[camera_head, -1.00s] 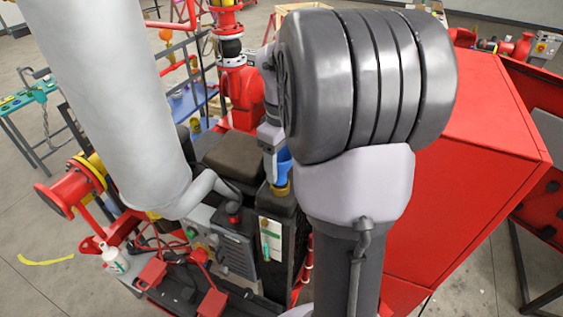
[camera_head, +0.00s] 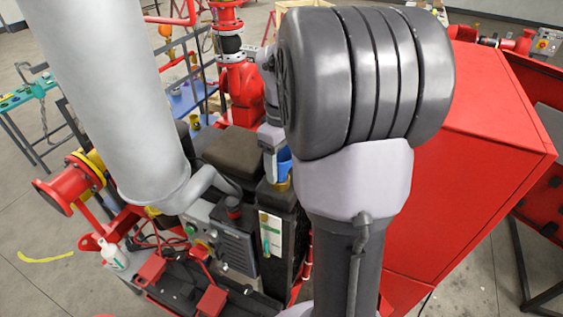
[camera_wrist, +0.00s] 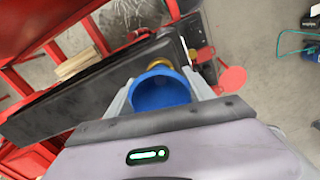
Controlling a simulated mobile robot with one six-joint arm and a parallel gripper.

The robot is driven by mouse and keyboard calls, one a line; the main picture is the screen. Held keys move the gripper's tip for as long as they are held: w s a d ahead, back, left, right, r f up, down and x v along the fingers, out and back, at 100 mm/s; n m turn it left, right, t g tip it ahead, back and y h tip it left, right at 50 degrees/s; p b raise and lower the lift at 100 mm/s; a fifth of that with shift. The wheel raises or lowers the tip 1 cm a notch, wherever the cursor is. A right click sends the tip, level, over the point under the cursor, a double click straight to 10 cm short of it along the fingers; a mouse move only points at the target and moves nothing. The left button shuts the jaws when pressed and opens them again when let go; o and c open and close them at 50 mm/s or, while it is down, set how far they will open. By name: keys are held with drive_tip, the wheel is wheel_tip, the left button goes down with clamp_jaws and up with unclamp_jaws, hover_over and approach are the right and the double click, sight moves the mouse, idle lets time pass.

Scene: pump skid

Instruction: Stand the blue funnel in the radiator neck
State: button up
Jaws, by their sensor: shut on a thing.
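The blue funnel (camera_head: 285,160) is held by my gripper (camera_head: 274,142) just above the brass radiator neck (camera_head: 280,186), on top of the dark radiator. In the wrist view the wide mouth of the funnel (camera_wrist: 160,93) faces the camera, between the two grey fingers of my gripper (camera_wrist: 158,90). The brass neck (camera_wrist: 158,64) shows partly behind the funnel's far edge. The funnel's spout is hidden, so I cannot tell whether it is inside the neck. My arm covers part of the funnel's right side in the head view.
A dark seat-like block (camera_head: 233,152) and a grey control box (camera_head: 232,246) stand left of the radiator. A large red panel housing (camera_head: 465,170) fills the right. A white bottle (camera_head: 112,256) is at lower left. Red pipework (camera_head: 238,85) rises behind.

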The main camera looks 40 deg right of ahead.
drive_tip(key=shift+f, duration=0.2)
drive_tip(key=o, duration=1.6)
drive_tip(key=shift+o, duration=0.2)
drive_tip(key=shift+r, duration=0.1)
wheel_tip(320, 180, up, 17)
drive_tip(key=p, duration=0.3)
drive_tip(key=shift+r, duration=0.15)
